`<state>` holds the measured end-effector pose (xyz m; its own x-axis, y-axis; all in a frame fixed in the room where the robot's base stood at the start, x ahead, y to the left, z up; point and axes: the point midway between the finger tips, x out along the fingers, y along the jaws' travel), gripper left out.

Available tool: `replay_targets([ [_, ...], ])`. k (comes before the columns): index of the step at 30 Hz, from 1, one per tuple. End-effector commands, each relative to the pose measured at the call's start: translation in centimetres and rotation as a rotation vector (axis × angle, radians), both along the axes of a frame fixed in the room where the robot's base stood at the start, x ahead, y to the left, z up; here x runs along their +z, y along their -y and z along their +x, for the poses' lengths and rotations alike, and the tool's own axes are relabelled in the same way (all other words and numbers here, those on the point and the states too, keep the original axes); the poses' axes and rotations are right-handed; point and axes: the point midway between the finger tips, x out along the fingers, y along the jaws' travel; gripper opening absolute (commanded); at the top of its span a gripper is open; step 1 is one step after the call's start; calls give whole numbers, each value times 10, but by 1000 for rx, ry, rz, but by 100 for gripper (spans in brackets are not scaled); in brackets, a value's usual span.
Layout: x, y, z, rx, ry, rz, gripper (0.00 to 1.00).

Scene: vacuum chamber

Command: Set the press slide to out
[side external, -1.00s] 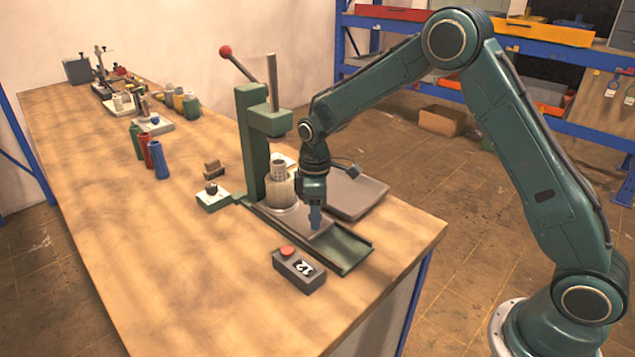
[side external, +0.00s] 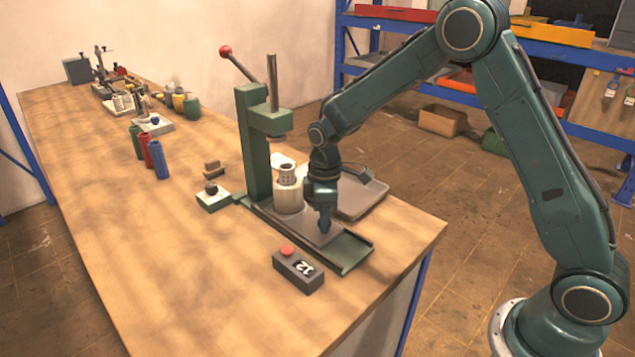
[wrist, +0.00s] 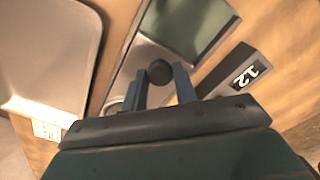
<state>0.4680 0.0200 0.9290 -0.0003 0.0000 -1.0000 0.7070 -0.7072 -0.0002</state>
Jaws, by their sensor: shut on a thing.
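The press (side external: 252,145) is a green frame with a red-knobbed lever, on the bench. Its slide (side external: 298,226) is a grey plate on a green channel rail (side external: 348,254) and carries a pale cylindrical holder (side external: 289,198) with a perforated part in it. My gripper (side external: 324,228) points down at the outer part of the slide. In the wrist view its fingers (wrist: 162,88) are around the dark round slide knob (wrist: 159,71). The green rail's outer end is bare.
A grey box with a red button and a "12" label (side external: 298,271) sits in front of the rail. A grey tray (side external: 368,200) lies behind my gripper. A small white-and-green block (side external: 212,201) stands left of the press. The bench's front left is clear.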

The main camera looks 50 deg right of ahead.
Motion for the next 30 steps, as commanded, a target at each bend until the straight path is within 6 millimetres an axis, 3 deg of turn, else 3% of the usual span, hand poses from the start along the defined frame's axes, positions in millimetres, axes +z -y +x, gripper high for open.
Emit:
replay_targets([
  [30,1,0,-76,1,1,1,0],
])
